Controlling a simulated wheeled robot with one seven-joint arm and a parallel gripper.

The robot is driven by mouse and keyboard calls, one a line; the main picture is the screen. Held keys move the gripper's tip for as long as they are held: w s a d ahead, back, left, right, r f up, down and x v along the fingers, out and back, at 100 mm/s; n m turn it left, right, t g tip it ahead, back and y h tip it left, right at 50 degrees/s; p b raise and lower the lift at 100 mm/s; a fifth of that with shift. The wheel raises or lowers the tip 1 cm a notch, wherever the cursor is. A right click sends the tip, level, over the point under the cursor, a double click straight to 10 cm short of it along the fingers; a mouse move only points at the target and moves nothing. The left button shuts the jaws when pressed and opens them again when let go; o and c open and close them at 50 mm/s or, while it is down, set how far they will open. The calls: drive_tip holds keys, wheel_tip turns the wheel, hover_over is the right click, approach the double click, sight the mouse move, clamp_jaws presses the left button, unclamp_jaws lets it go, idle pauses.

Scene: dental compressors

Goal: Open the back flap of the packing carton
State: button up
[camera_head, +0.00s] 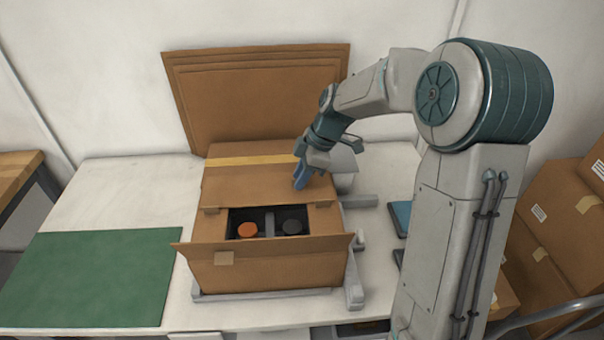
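The brown packing carton (265,270) stands on the white table, in the middle of the view. Its front flap (290,243) stands out toward me along the near edge. The back flap (250,185) lies flat over the rear part of the top. In front of it a gap shows an orange round part and a dark round part inside. My gripper (301,179), with blue fingers, points down at the right part of the back flap. The fingers look close together; I cannot tell whether they touch the flap or hold anything.
Flat cardboard sheets (250,100) lean on the wall behind the carton. A green mat (90,275) lies on the left. A grey frame (353,285) runs along the carton's right side. Cartons (550,225) are stacked at the far right. The table is clear at back left.

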drive_tip(key=shift+f, duration=0.1)
clamp_jaws()
drive_tip(key=shift+d, duration=0.1)
idle(1.3)
